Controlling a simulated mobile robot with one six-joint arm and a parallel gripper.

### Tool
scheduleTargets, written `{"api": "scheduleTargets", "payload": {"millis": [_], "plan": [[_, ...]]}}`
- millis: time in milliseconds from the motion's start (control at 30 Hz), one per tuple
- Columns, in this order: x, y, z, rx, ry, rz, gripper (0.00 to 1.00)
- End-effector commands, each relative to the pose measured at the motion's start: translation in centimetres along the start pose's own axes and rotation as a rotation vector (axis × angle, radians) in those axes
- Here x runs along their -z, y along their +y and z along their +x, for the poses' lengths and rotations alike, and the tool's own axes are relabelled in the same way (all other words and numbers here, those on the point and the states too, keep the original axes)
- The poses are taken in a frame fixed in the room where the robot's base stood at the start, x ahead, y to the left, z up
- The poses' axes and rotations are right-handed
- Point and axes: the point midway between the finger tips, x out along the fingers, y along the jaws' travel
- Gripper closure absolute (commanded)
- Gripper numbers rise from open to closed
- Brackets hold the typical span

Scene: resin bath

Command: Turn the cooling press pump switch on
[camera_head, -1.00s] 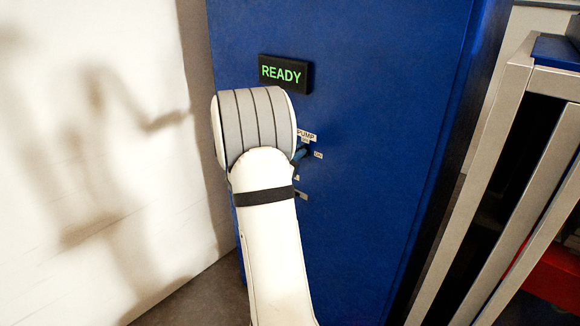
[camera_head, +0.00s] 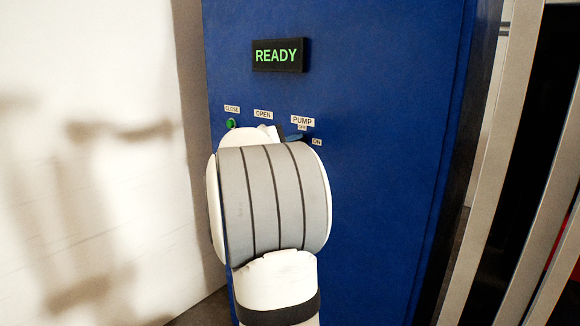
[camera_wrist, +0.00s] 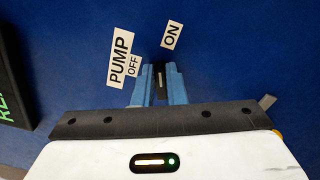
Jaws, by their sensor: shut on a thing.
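The blue press cabinet (camera_head: 385,130) carries a white PUMP label (camera_head: 302,121) with OFF below it, and an ON label (camera_head: 317,142) lower right. In the wrist view the PUMP label (camera_wrist: 121,58) and ON label (camera_wrist: 172,30) lie just beyond my fingertips. My gripper (camera_wrist: 159,75) has its blue fingers closed around the dark pump switch lever (camera_wrist: 160,86). In the head view my gripper (camera_head: 293,137) is mostly hidden by my wrist, and the lever cannot be made out. I cannot tell exactly where the lever stands between OFF and ON.
A lit green READY display (camera_head: 277,55) sits above the controls. A green button (camera_head: 231,123) under a CLOSE label and an OPEN label (camera_head: 263,114) are to the left. A white wall (camera_head: 90,80) stands left; a metal frame (camera_head: 490,170) stands right.

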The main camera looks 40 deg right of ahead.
Motion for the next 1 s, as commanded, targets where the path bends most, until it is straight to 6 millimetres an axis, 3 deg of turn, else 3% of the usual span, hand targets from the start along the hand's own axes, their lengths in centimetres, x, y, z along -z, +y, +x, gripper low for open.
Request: {"api": "scheduleTargets", "payload": {"millis": [33,500,1000], "plan": [[0.25,-1.00,0.12,-0.002,-0.005,0.044,1.00],[0.19,-0.89,0.08,-0.001,-0.002,0.352,1.00],[0.08,-0.46,0.04,-0.002,0.000,0.426,1.00]]}}
